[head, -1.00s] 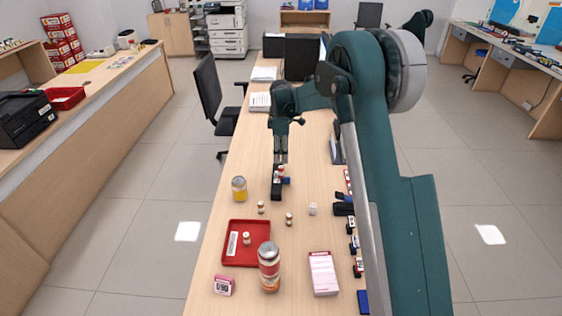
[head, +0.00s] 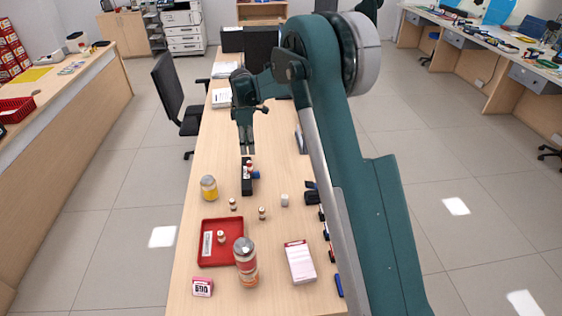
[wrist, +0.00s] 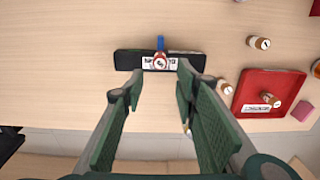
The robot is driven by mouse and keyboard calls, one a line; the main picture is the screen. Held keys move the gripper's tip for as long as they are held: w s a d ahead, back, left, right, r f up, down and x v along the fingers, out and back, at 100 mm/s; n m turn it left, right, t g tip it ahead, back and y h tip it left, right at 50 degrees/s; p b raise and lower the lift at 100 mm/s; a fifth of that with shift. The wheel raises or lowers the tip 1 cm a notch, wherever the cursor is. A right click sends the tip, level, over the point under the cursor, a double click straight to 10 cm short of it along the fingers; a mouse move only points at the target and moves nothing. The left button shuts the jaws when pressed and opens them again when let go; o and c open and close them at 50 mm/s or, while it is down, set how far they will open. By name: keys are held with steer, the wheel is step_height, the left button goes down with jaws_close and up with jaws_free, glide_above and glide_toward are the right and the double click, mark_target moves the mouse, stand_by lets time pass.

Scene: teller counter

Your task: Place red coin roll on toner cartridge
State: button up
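The toner cartridge (head: 246,188) is a long black block with a white label, lying on the counter. It also shows in the wrist view (wrist: 127,60). The red coin roll (head: 249,168) stands on the cartridge near its middle. In the wrist view its pale round end (wrist: 160,62) faces the camera, with a red rim. My gripper (head: 246,151) is above the roll, pointing down. In the wrist view its two fingers (wrist: 160,85) are wide apart with nothing between them, and the roll shows beyond the tips.
A small blue object (wrist: 160,43) is beside the cartridge, against or close to it. A red tray (head: 209,258) holds another roll.

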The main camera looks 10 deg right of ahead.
steer(key=shift+r, duration=0.1)
steer(key=s+d+r+m+t, duration=0.2)
steer(key=s+d+r+m, duration=0.2)
steer(key=s+d+r, duration=0.6)
steer(key=s+d+r+m+t, duration=0.1)
steer(key=s+d+r+m, duration=0.4)
steer(key=s+r, duration=0.75)
steer(key=s+d+f+m+t, duration=0.1)
steer(key=s+d+m, duration=0.2)
steer(key=s, duration=0.7)
steer(key=s+d+f+m+t, duration=0.1)
steer(key=s+d+m, duration=0.2)
steer(key=s, duration=0.7)
steer(key=s+d+f+m+t, duration=0.2)
steer(key=s+d+m, duration=0.1)
steer(key=s, duration=0.8)
steer(key=shift+d, duration=0.5)
